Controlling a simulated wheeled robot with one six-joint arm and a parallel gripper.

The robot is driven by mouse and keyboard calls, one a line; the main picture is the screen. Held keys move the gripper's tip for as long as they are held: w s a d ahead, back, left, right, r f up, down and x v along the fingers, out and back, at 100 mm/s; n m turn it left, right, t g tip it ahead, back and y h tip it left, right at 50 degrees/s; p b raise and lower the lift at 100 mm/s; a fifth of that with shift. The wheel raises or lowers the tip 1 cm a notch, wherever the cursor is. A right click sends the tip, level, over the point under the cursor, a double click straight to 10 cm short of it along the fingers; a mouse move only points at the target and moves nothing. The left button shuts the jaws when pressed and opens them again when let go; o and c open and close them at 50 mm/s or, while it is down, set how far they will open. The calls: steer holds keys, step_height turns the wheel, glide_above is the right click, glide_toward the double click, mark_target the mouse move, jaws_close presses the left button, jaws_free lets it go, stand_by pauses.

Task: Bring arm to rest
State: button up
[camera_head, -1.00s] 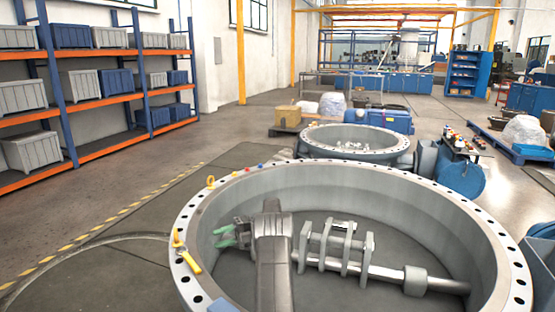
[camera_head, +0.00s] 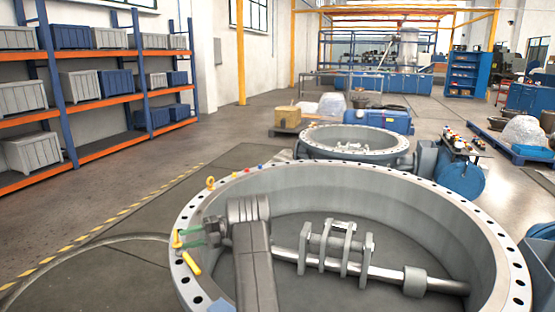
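My arm rises from the bottom edge in front of the large grey valve ring (camera_head: 330,178). My gripper (camera_head: 189,238), with green fingers, is at the ring's left wall near its rim. The two fingers look apart with nothing seen between them. A yellow-handled tool (camera_head: 191,263) lies on the left rim, close by the fingers in the picture. Whether they touch it cannot be told. My arm hides part of the ring's inside.
A shaft with grey brackets (camera_head: 338,247) crosses the ring's inside, right of my arm. Small yellow, red and blue pieces sit on the rim's far left. A second valve ring (camera_head: 353,144) stands behind. Shelves (camera_head: 100,97) with bins line the left wall. Floor between is clear.

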step_height(320, 180, up, 7)
steer(key=w+d+r+m+t+y+p, duration=0.1)
steer(key=d+r+m+t+p, duration=0.25)
steer(key=d+t, duration=0.2)
steer(key=d+r+m+t+p, duration=0.2)
steer(key=d+m+t, duration=0.3)
steer(key=t, duration=0.2)
steer(key=s+d+m+t+h+p, duration=0.3)
steer(key=d+m+t+h, duration=0.3)
steer(key=d, duration=0.3)
steer(key=s+d+m+t+h+p, duration=0.3)
steer(key=d+m+t+h, duration=0.3)
steer(key=d, duration=0.3)
steer(key=shift+s+d+r, duration=0.3)
steer(key=shift+s+d, duration=0.1)
steer(key=shift+s, duration=0.3)
steer(key=shift+t, duration=0.25)
